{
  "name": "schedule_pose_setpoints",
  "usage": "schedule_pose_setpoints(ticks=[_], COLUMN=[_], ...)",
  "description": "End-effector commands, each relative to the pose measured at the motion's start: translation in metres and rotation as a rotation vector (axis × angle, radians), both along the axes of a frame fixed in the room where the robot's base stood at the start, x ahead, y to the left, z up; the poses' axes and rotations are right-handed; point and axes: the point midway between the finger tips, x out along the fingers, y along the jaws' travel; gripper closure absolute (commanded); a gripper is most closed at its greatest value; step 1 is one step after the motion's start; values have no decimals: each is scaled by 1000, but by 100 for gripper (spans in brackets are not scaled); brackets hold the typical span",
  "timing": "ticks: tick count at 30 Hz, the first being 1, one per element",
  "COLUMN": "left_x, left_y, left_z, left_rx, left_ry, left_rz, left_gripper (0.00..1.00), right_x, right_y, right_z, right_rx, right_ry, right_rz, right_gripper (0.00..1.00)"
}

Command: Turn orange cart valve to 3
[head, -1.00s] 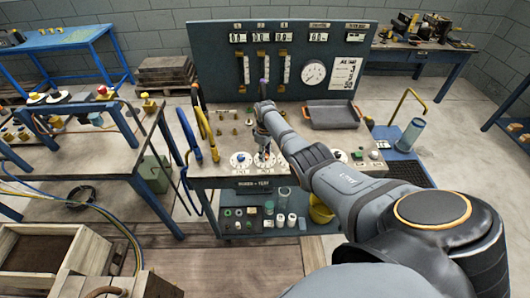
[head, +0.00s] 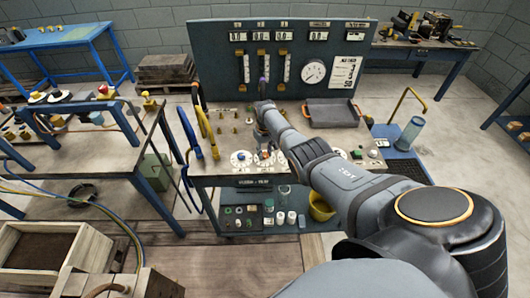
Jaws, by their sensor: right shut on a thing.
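The cart (head: 200,182) stands in the middle with a row of white round dials on its top. One dial (head: 241,160) with a small knob shows just left of my right gripper. My right gripper (head: 265,152) reaches down from the right and is shut on the valve knob at the second dial (head: 264,161). A little orange-red shows at its fingertips. The gripper and wrist hide most of the knob, and the dial's numbers are too small to read. My left gripper is not in view.
A dark gauge panel (head: 210,60) rises at the cart's back, with a grey tray (head: 333,113) before it. Yellow and blue handles (head: 206,133) stand at the cart's left. A yellow bucket (head: 321,206) and jars sit on the shelf below. A workbench (head: 120,140) stands left.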

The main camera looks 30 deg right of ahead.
Motion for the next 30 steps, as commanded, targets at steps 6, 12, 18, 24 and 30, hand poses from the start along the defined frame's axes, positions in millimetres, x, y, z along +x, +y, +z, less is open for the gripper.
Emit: schedule_pose_setpoints(ticks=[6, 12, 18, 24, 30], left_x=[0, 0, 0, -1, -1], left_y=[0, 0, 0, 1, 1], left_z=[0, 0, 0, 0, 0], left_rx=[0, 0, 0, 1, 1], left_ry=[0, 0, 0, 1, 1], left_rz=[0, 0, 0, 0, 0], left_gripper=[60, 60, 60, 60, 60], right_x=[2, 1, 1, 0, 1], right_y=[-1, -1, 0, 0, -1], right_z=[2, 2, 1, 1, 21], right_rx=[-1, -1, -1, 0, -3], right_ry=[-5, -5, -2, -2, -5], right_rz=[-1, -1, 0, 0, 0], right_gripper=[100, 60, 47, 47, 47])
